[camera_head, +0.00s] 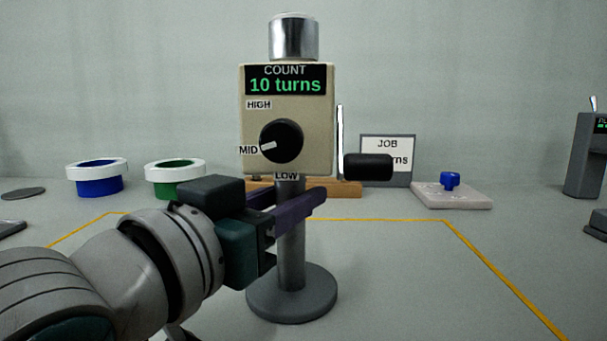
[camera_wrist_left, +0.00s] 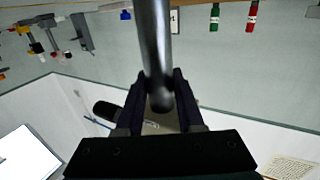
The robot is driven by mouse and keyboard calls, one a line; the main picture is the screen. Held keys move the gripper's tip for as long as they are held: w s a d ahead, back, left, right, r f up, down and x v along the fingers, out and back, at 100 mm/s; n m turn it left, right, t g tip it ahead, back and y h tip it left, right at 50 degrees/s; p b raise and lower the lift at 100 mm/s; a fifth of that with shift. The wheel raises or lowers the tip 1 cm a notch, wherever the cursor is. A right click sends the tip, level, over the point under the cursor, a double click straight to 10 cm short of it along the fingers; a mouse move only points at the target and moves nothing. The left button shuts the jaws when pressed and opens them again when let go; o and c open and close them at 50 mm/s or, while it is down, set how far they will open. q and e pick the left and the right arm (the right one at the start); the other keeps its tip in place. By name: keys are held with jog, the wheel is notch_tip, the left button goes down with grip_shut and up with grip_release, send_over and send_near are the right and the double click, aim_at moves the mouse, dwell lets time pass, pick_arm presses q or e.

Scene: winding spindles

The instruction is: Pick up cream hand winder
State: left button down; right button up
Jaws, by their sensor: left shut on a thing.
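The cream hand winder (camera_head: 287,115) stands upright at the centre of the head view. It has a cream box with a screen reading "COUNT 10 turns", a black knob with its pointer toward MID, a silver cylinder on top and a black crank handle at right. Its grey post (camera_head: 290,255) rises from a round grey base. My left gripper (camera_head: 300,203) is shut on the post, below the box. The post also shows between the fingers in the left wrist view (camera_wrist_left: 155,45). I cannot tell whether the base touches the table. My right gripper is not in view.
Blue (camera_head: 96,178) and green (camera_head: 175,178) white-rimmed pots stand at left. A JOB sign (camera_head: 388,150), partly hidden by the handle, stands behind. A pale block with a blue knob (camera_head: 450,190) and a dark device (camera_head: 585,155) are at right. Yellow lines mark the table.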

pick_arm(q)
notch_tip(320, 180, up, 20)
jog(key=p, duration=0.7)
jog(key=shift+r, duration=0.15)
jog(key=shift+f+b, duration=5.45)
jog(key=shift+f, duration=4)
jog(key=shift+f+b, duration=0.3)
jog(key=shift+f, duration=0.45)
